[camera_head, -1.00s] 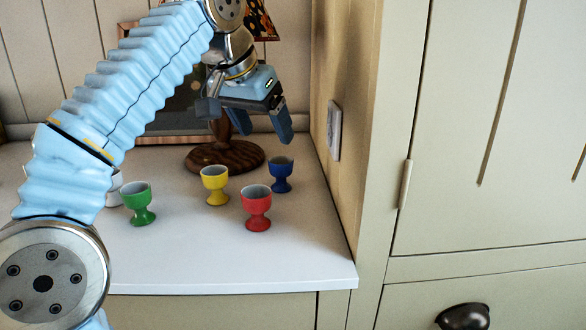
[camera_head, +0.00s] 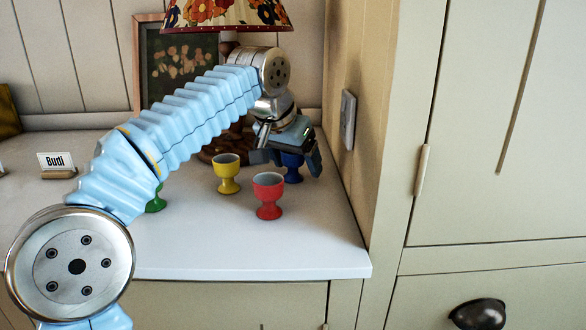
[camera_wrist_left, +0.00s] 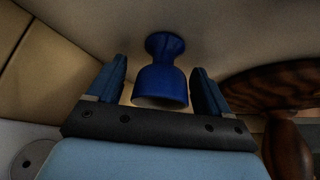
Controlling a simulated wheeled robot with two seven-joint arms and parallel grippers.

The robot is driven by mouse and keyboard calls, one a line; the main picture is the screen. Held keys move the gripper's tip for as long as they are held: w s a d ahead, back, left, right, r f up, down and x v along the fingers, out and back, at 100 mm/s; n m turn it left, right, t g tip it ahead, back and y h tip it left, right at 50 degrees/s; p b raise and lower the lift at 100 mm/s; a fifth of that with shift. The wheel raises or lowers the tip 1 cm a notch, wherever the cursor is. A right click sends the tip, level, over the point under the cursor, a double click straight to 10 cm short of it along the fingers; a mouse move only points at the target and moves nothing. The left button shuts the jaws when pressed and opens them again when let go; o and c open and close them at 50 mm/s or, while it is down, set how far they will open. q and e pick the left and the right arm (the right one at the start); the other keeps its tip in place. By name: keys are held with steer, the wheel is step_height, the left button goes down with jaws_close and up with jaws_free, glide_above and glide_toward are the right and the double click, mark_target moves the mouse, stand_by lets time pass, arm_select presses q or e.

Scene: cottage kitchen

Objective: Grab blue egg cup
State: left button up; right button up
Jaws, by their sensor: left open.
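The blue egg cup (camera_head: 292,173) stands upright on the white counter near the right wall, its upper part partly hidden by my gripper in the head view. My left gripper (camera_head: 285,160) is at the cup, open, reaching in from above. In the left wrist view the blue egg cup (camera_wrist_left: 161,80) shows between the two open fingers of the left gripper (camera_wrist_left: 160,88), with a gap on each side. My right gripper does not show.
A yellow egg cup (camera_head: 227,174) and a red egg cup (camera_head: 268,196) stand close by on the counter (camera_head: 220,245). A green egg cup (camera_head: 156,201) is partly behind my arm. The lamp's wooden base (camera_wrist_left: 270,88) is beside the gripper. A wall with a switch plate (camera_head: 348,119) bounds the right.

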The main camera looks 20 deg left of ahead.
arm_select(q)
steer(key=shift+c, duration=0.3)
steer(key=c, duration=1)
